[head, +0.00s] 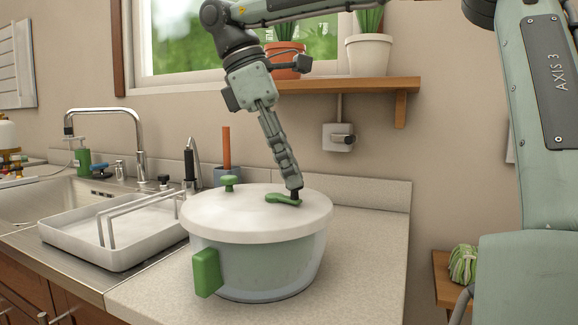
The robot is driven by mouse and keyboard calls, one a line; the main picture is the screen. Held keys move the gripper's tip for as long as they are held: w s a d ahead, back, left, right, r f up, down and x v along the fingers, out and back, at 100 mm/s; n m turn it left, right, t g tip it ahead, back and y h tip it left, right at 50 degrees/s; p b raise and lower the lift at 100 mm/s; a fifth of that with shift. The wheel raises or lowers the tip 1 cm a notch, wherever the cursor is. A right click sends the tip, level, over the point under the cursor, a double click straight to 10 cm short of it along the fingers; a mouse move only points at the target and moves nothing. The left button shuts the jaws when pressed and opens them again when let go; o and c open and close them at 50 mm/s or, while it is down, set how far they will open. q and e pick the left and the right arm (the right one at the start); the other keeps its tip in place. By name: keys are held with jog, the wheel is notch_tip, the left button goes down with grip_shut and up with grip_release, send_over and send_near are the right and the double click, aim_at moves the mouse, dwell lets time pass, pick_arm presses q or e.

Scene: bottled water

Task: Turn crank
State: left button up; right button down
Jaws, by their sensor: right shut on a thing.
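A large pot (255,262) with a pale green see-through body and a white lid (225,215) stands on the counter. The green crank (282,198) lies on top of the lid, right of its middle. My right gripper (294,190) reaches down from above, tilted, and is shut on the crank's outer end. Its fingertips hide that end of the crank. My left gripper is not in view.
A white dish tray (62,238) with a rack is left of the pot, by the sink (28,205) and tap (139,135). A shelf (385,84) with potted plants is on the wall behind. The counter (375,230) right of the pot is clear.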

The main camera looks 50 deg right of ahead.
jog(key=c, duration=1.3)
grip_release()
